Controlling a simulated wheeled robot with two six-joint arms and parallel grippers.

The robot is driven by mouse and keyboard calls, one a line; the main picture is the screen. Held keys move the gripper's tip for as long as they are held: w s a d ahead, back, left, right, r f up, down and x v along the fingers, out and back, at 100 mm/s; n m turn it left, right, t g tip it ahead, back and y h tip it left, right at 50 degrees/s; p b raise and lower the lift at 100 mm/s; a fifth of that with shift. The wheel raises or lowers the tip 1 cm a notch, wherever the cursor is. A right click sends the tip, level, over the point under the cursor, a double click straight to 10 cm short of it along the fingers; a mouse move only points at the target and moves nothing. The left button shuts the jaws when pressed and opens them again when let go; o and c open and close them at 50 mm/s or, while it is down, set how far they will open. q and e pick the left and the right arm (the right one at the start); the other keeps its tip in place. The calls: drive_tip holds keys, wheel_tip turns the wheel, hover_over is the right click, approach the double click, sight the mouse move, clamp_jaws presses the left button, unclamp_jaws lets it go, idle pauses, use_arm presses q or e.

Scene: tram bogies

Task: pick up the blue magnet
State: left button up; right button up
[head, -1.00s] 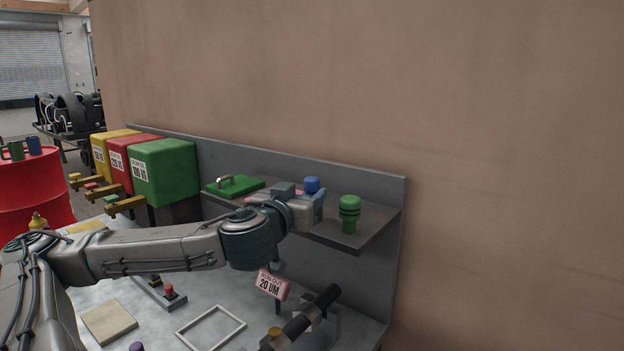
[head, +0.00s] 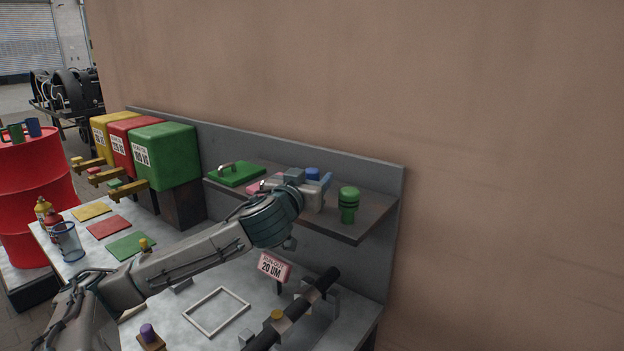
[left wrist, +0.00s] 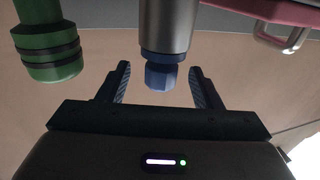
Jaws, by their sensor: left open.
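The blue magnet, as I take it, is a silver cylinder with a blue faceted end. In the left wrist view its blue end (left wrist: 161,76) lies between my two fingers, with gaps on both sides. In the head view only its blue top (head: 312,174) shows above the shelf; my gripper hides the rest. My left gripper (head: 318,186) is at the shelf, around the magnet. In the left wrist view my left gripper (left wrist: 160,86) is open and not closed on anything. My right gripper is not in view.
A green banded piece (head: 349,204) stands close by on the shelf (head: 352,232). A green plate with a handle (head: 236,174) and a pink handled piece (left wrist: 280,15) are on the other side. The wall is behind. A sign (head: 273,267) stands below.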

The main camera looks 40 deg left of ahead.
use_arm(q)
drive_tip(key=shift+p+x, duration=0.6)
drive_tip(key=shift+x, duration=0.55)
drive_tip(key=shift+p+x, duration=0.3)
drive_tip(key=shift+x, duration=0.45)
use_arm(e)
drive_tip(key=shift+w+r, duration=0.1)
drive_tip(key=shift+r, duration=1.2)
use_arm(q)
drive_tip(key=shift+s, duration=0.1)
drive_tip(key=shift+c, duration=0.2)
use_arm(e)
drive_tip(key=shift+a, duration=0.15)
use_arm(q)
drive_tip(key=c, duration=1.1)
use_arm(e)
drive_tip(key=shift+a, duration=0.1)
